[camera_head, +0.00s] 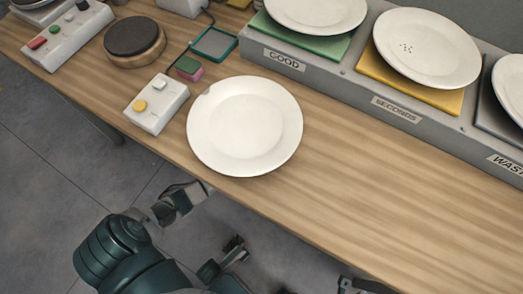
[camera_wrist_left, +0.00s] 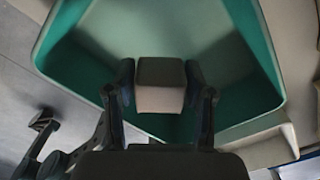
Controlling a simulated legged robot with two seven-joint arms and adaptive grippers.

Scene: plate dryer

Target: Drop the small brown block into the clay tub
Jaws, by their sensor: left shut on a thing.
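My left gripper (camera_wrist_left: 160,84) shows in the left wrist view, shut on a small brown block (camera_wrist_left: 160,85). The block looks greyish tan, and a dark finger touches it on each side. Behind the block in that view is a wide container (camera_wrist_left: 258,50) with teal-green inner walls; its outside is mostly hidden. I cannot tell whether this is the clay tub, or whether the block touches its floor. In the head view my left arm is at the lower left, and the block is not visible. Dark parts of mine show at the bottom edge; no right gripper jaws are clear.
In the head view a white plate (camera_head: 244,125) with a chipped rim lies on the wooden table (camera_head: 370,190). A yellow-button box (camera_head: 156,104), green and pink blocks (camera_head: 189,67) and a teal-rimmed tray (camera_head: 214,44) are nearby. A grey plate rack (camera_head: 345,82) stands behind. The front right is clear.

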